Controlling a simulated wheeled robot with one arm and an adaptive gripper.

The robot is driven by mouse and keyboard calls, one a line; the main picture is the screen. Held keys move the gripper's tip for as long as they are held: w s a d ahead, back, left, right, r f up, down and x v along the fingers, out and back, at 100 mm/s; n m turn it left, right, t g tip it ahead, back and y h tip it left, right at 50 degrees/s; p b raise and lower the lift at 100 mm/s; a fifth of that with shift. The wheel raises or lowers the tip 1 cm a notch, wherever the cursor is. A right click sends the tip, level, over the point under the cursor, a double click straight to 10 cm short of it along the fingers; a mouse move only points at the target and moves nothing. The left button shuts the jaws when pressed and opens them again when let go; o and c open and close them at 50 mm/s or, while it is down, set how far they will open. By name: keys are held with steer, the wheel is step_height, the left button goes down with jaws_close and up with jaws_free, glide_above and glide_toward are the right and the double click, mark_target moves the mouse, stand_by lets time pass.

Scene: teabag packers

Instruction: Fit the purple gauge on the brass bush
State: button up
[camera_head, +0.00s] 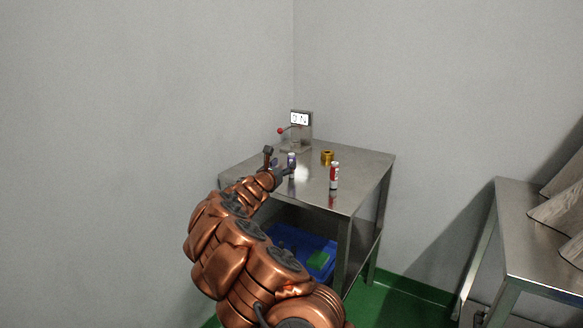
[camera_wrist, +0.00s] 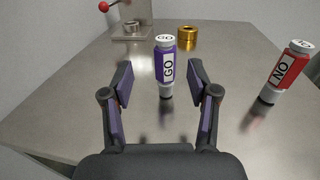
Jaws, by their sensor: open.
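The purple gauge (camera_wrist: 166,66), marked GO, stands upright on the steel table, with white ends. In the head view the purple gauge (camera_head: 291,161) is partly behind my gripper. My gripper (camera_wrist: 162,95) is open, with its two fingers to the left and right of the gauge's lower part; I cannot tell whether they touch it. My gripper also shows in the head view (camera_head: 279,164). The brass bush (camera_wrist: 187,38) is a gold ring behind and to the right of the gauge. It also shows in the head view (camera_head: 327,157).
A red gauge (camera_wrist: 287,72) marked NO stands to the right on the steel table (camera_head: 345,199). A fixture (camera_head: 300,122) with a red-knobbed lever stands at the back. A blue bin (camera_head: 307,245) is on the shelf below. Another table (camera_head: 520,262) stands at right.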

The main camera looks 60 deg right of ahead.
mark_target(289, 161)
steer(key=shift+s+f+x, duration=0.1)
steer(key=shift+s+x, duration=0.1)
steer(key=shift+x, duration=0.85)
steer(key=shift+s+f+x, duration=0.1)
steer(key=shift+s+x, duration=0.15)
steer(key=shift+x, duration=0.75)
steer(key=shift+w+d, duration=0.3)
steer(key=shift+d, duration=0.3)
steer(key=shift+d+r, duration=0.1)
steer(key=shift+d, duration=0.3)
jaws_close()
